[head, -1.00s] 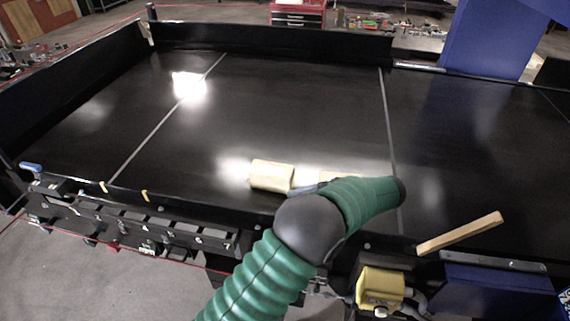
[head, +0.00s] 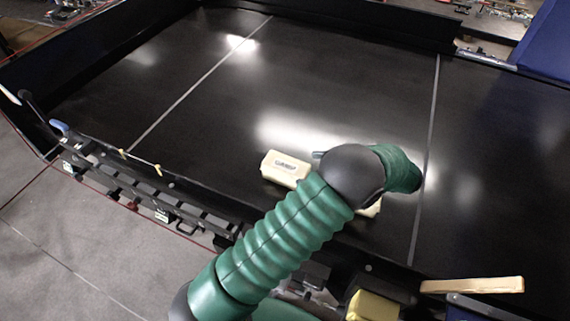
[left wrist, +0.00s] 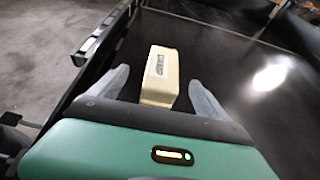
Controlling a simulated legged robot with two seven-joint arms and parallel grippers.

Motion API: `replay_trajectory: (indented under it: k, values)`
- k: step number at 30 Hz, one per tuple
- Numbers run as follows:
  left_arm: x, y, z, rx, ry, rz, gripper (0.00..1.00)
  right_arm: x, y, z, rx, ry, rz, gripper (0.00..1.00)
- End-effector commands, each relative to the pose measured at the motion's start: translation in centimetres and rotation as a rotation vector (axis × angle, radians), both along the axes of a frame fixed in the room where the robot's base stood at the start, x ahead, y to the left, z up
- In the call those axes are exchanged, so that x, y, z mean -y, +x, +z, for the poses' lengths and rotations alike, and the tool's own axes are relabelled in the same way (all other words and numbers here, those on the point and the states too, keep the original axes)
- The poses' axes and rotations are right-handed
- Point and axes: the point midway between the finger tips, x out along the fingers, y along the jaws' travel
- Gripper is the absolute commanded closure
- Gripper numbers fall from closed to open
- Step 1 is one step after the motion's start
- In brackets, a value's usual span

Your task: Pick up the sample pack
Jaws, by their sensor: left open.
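A cream sample pack (head: 284,169) with a dark label lies on the black conveyor belt near its front edge. A labelled cream pack (left wrist: 161,75) also shows in the left wrist view, ahead of and between my left gripper's (left wrist: 158,79) two grey fingers. The fingers are apart and do not visibly touch it. In the head view my left gripper (head: 318,154) is mostly hidden behind my green arm; only a grey tip shows just right of the pack. Part of another cream object (head: 370,209) shows behind my arm. My right gripper is not in view.
The black conveyor belt (head: 330,80) is clear behind and left of the packs. Raised dark walls (head: 110,45) border it. A wooden bar (head: 472,285) and a yellow box (head: 372,306) are at the front right. A rail with fittings (head: 150,190) runs along the front edge.

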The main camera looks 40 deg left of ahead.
Motion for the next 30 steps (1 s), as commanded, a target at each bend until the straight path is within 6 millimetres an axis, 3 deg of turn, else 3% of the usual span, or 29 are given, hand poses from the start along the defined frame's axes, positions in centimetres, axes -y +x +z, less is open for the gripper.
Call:
replay_trajectory:
  k: [1, 8, 15, 23, 30]
  values:
    - [-1.0, -0.2, 0.0, -0.006, 0.000, 0.002, 0.13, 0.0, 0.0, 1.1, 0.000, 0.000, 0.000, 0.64]
    - [-3.6, -0.6, -1.5, -0.006, 0.001, 0.001, 0.13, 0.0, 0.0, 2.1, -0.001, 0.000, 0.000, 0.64]
    - [-7.4, -1.9, -3.3, -0.006, -0.004, 0.001, 0.13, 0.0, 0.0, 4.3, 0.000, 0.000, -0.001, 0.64]
    - [-8.0, -1.9, -4.2, -0.009, -0.007, -0.002, 0.13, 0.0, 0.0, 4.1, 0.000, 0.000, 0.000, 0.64]
    - [-7.7, -2.0, -4.2, -0.010, -0.006, -0.002, 0.43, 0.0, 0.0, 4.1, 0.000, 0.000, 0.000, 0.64]
